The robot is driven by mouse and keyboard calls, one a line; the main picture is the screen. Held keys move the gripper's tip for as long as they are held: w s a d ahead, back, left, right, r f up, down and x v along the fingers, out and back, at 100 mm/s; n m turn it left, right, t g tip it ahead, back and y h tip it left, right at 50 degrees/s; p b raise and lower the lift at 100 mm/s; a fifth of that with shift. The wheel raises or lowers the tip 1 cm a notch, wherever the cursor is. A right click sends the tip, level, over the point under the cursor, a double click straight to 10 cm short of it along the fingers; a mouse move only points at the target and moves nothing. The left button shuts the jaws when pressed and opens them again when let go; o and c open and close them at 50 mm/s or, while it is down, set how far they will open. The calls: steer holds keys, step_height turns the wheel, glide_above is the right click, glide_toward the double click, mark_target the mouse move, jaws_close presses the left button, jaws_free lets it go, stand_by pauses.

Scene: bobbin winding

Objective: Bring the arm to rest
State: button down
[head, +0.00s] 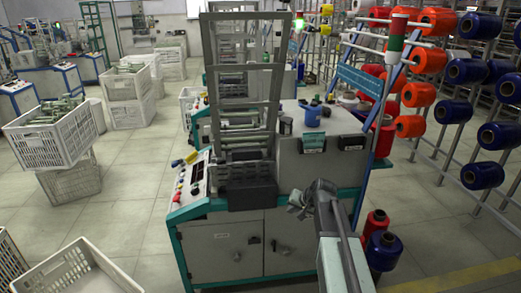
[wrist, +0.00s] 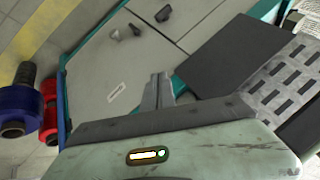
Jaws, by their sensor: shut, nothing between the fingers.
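My gripper (head: 296,201) is shut and empty. In the head view it is at the end of my arm, in front of the winding machine (head: 226,247), near the top edge of its grey cabinet doors. In the wrist view the closed fingers (wrist: 160,78) point toward the machine's grey cabinet front (wrist: 112,60). I cannot tell the exact gap between the fingertips and the cabinet.
White crates (head: 50,142) stand at the left, and another crate (head: 80,272) is at the bottom left. Red and blue spools (head: 382,250) stand right of my arm. A rack of red and blue bobbins (head: 482,175) fills the right. Floor (head: 125,222) is clear left of the machine.

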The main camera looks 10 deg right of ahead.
steer(key=s+a+f+n+g+h, duration=0.1)
steer(key=s+a+f+n+g, duration=0.2)
steer(key=s+a, duration=0.65)
steer(key=s+d+f+n+g+h, duration=0.15)
steer(key=s+d+g, duration=0.3)
steer(key=s, duration=0.75)
step_height(320, 180, up, 19)
steer(key=p, duration=1.9)
steer(key=shift+d+t+h, duration=0.15)
steer(key=shift+t+h, duration=0.2)
steer(key=shift+f+m, duration=0.15)
steer(key=shift+m, duration=0.1)
